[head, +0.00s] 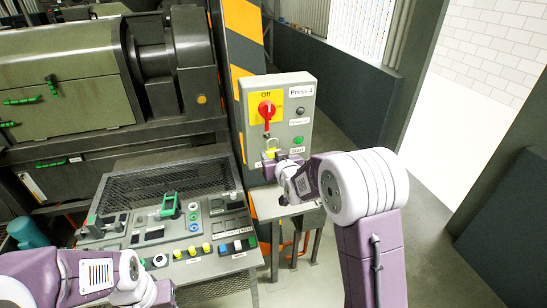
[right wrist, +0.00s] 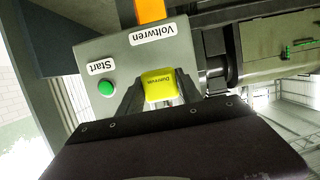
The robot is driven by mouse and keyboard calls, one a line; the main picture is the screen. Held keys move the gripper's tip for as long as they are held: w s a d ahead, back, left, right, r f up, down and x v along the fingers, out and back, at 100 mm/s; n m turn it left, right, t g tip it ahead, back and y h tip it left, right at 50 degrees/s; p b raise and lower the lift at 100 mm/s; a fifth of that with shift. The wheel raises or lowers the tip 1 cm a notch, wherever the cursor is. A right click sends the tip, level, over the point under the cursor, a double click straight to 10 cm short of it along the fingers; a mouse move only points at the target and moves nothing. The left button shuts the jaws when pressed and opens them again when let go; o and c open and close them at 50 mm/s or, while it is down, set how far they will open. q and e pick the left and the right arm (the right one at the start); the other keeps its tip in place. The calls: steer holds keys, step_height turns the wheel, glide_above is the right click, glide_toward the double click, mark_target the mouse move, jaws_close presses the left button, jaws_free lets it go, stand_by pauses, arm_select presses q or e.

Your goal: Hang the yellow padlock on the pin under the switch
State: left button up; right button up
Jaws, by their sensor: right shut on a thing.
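The red rotary switch (head: 266,110) sits on a yellow plate marked "Off" on a grey control box, its handle pointing down. The yellow padlock (head: 270,154) is below the switch, in front of the box, with its pale shackle upward. My right gripper (head: 277,157) is shut on the padlock body. In the right wrist view the padlock (right wrist: 160,86) shows between the two dark fingers, its label upside down.
The control box (head: 309,118) carries a "Press 4" label and a green Start button (right wrist: 106,88). A sloped console (head: 197,233) with buttons and a green handle stands below left. A large green machine (head: 62,85) fills the back left. Open floor lies to the right.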

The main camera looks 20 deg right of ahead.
steer(key=shift+w, duration=0.65)
steer(key=shift+w, duration=0.3)
arm_select(q)
steer(key=shift+s+r, duration=0.1)
arm_select(e)
steer(key=shift+w+a+r, duration=0.1)
steer(key=shift+w+r, duration=0.05)
steer(key=shift+w, duration=1)
arm_select(q)
steer(key=shift+s, duration=0.1)
arm_select(e)
steer(key=shift+r, duration=0.2)
arm_select(q)
steer(key=shift+f, duration=0.25)
arm_select(e)
steer(key=shift+f, duration=0.2)
arm_select(q)
steer(key=shift+s+f+b, duration=0.2)
steer(key=shift+f+b, duration=0.1)
steer(key=shift+b, duration=0.3)
arm_select(e)
steer(key=shift+f, duration=0.3)
steer(key=shift+f, duration=0.25)
